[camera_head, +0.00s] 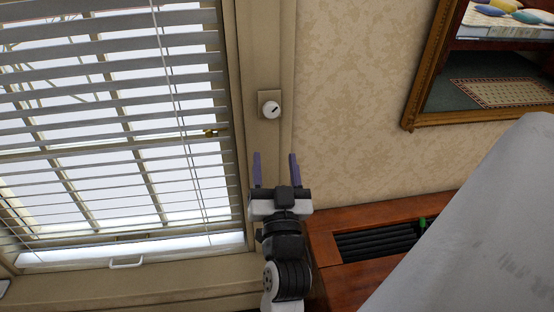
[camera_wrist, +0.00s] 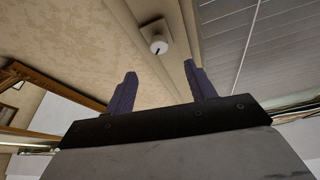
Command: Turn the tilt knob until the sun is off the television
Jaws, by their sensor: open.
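The tilt knob (camera_head: 271,108) is a small round white knob with a dark mark, on a beige plate on the window's right frame. The knob also shows in the wrist view (camera_wrist: 158,46), ahead of the fingers. My gripper (camera_head: 275,156) is open and empty, with its two purple fingers pointing up just below the knob and apart from it. In the wrist view my gripper (camera_wrist: 160,82) has the knob beyond and between its fingertips. The window blind (camera_head: 110,110) has white slats, tilted with bright gaps between them. I cannot identify the television in either view.
A gold-framed mirror (camera_head: 416,112) hangs on the patterned wall at the right. A reddish wooden cabinet (camera_head: 325,247) with a dark slotted opening stands below it. A large grey-white surface (camera_head: 470,230) fills the lower right. The wall right of the knob is clear.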

